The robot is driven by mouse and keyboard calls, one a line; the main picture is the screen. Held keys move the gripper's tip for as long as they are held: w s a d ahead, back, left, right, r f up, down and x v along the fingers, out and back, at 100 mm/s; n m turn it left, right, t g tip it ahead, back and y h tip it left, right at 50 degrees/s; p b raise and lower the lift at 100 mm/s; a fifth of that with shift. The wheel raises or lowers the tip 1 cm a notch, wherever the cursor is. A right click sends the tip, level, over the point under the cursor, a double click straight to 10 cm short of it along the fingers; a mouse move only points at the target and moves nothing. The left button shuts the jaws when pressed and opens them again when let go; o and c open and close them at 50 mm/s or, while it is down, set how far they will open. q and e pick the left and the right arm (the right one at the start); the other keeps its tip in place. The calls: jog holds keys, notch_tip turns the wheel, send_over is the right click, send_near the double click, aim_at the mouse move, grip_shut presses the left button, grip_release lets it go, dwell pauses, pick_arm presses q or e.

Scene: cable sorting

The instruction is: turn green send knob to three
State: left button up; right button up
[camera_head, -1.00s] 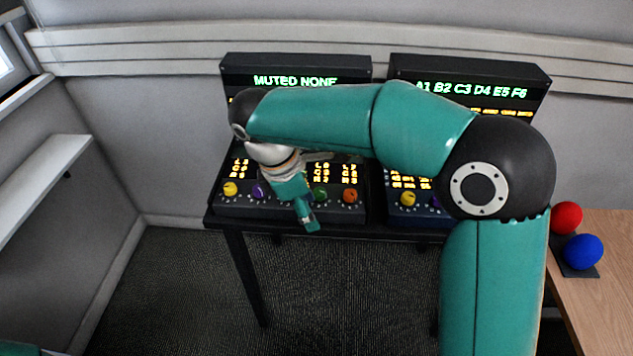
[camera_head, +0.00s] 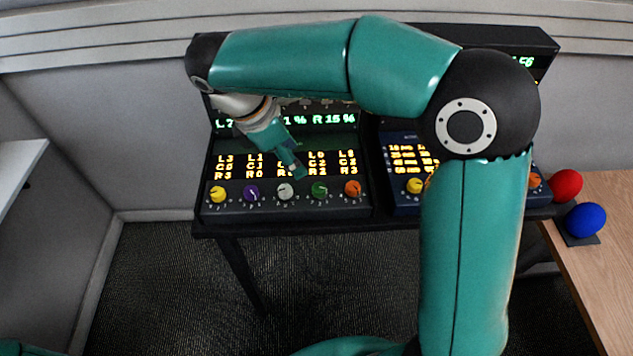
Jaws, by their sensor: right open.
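The green send knob (camera_head: 319,188) is on the front strip of the left console (camera_head: 240,207), between a white knob (camera_head: 285,190) and an orange knob (camera_head: 352,187). My right gripper (camera_head: 297,172) points down just above and left of the green knob, over the lit readout. It is open and looks empty, apart from the knobs. The green knob is uncovered, but its setting is too small to read. My left gripper is out of view.
A yellow knob (camera_head: 218,194) and a purple knob (camera_head: 251,193) are further left on the strip. A second console (camera_head: 408,207) stands to the right, partly behind my right arm. A red ball (camera_head: 566,185) and a blue ball (camera_head: 586,220) are by the wooden table (camera_head: 610,240).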

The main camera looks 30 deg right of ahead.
aim_at(318, 188)
jog(key=x, duration=1.3)
jog(key=shift+f, duration=0.2)
jog(key=shift+c, duration=0.2)
grip_shut()
